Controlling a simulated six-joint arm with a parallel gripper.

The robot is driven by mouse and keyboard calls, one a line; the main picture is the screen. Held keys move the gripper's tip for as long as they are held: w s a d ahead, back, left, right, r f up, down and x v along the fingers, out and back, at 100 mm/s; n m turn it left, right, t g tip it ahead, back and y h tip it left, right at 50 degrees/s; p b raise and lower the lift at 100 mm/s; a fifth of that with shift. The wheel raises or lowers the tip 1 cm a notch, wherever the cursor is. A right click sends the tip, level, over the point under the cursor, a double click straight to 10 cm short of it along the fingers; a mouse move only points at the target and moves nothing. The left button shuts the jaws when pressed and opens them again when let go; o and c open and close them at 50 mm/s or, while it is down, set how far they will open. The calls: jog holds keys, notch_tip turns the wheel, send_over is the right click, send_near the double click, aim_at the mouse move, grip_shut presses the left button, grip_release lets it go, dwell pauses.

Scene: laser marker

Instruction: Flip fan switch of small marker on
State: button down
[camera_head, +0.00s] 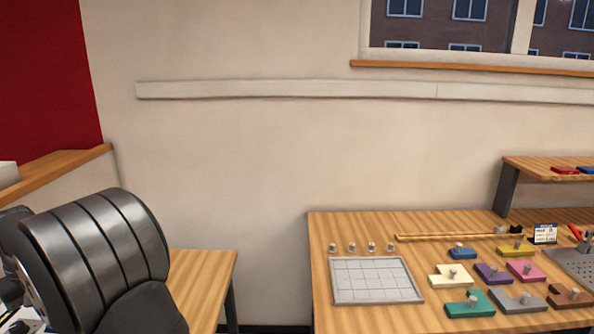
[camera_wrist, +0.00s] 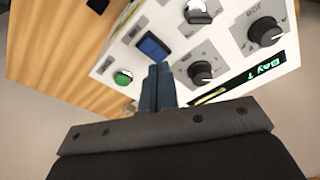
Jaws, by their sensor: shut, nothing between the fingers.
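In the wrist view, a white control panel (camera_wrist: 125,58) of a machine shows at a slant. It carries a blue rocker switch (camera_wrist: 152,46), a lit green button (camera_wrist: 123,77) and several black knobs, among them one at the right (camera_wrist: 265,33) and one nearer my fingers (camera_wrist: 201,72). The labels are too small to tell which control is the fan switch. My gripper (camera_wrist: 158,68) is shut and empty. Its fingertips appear just below the blue switch in the picture; I cannot tell whether they touch the panel. In the head view the panel and my gripper are out of sight.
A small green-lit display (camera_wrist: 258,72) sits at the panel's right edge. A wooden table (camera_wrist: 50,45) lies beside the panel. In the head view, a workbench (camera_head: 345,318) at the right holds a white grid tray (camera_head: 375,280) and several coloured blocks with knobs.

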jog(key=shift+f, duration=0.95)
dwell(0.4)
jog(key=shift+r, duration=3.55)
notch_tip(320, 180, down, 7)
jog(key=shift+f, duration=0.1)
